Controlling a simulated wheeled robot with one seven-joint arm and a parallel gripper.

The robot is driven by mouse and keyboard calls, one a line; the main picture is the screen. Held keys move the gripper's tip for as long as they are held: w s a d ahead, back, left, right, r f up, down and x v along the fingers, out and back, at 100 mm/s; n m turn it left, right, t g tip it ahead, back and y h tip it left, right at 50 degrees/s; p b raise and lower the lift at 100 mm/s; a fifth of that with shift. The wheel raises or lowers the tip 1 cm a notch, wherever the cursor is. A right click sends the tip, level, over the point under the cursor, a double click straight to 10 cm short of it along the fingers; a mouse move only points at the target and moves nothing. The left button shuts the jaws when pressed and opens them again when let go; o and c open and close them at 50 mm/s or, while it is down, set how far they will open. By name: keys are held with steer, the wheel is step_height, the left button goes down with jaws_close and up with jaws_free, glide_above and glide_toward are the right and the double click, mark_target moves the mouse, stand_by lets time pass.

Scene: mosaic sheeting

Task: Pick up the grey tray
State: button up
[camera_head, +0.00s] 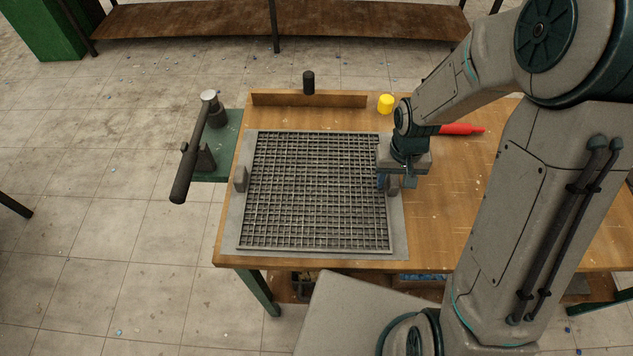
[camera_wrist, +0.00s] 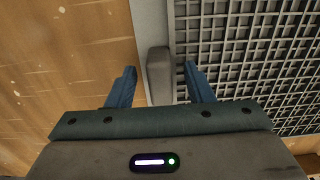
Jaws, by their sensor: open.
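The grey tray (camera_head: 318,250) is square, with a grid of many small cells, and lies flat on a pale grey board (camera_head: 231,236) on the wooden table. It has a block-like grey handle (camera_head: 240,180) on its left side and another on its right side. My gripper (camera_head: 391,182) points down at the right handle and partly hides it in the head view. In the wrist view, my gripper (camera_wrist: 160,68) is open, with one blue finger on each side of the right handle (camera_wrist: 158,76). Gaps show between the fingers and the handle.
A lever device (camera_head: 205,140) is at the left edge. The wooden tabletop (camera_head: 450,205) right of the tray is largely clear.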

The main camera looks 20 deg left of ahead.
jaws_close()
